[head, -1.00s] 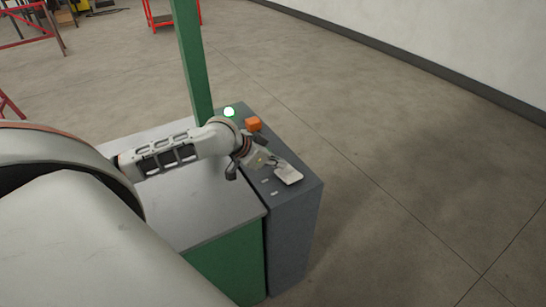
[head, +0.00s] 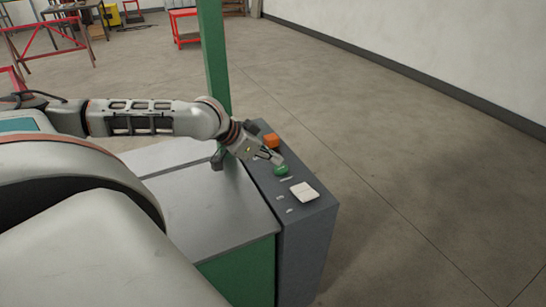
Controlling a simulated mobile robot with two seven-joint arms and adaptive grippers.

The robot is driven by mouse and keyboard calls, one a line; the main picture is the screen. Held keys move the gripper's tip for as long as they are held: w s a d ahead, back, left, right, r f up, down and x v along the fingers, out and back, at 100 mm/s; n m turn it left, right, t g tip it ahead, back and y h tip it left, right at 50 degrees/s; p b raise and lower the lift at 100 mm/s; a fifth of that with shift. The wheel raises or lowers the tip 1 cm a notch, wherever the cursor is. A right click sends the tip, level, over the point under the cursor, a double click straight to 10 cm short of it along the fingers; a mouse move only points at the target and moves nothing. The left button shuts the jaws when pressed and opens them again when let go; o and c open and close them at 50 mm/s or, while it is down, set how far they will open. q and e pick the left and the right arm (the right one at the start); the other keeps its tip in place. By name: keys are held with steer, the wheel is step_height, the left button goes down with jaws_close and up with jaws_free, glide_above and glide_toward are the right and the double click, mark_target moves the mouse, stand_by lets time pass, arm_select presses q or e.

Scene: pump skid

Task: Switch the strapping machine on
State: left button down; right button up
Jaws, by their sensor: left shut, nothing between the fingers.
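The strapping machine has a grey top (head: 215,215), a green body (head: 240,272) and a dark grey control panel (head: 308,235) along its right side. The white plate is uncovered. The panel's far left end is partly hidden by my left wrist. My right gripper is out of view.
A green post (head: 213,60) rises behind the machine top, close to my left arm. Open concrete floor lies right of the panel, up to a white wall (head: 430,50). Red frames (head: 184,27) stand far back.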

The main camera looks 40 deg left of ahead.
arm_select(q)
steer(key=shift+s+r, duration=0.3)
steer(key=shift+r, duration=0.1)
stand_by(0.6)
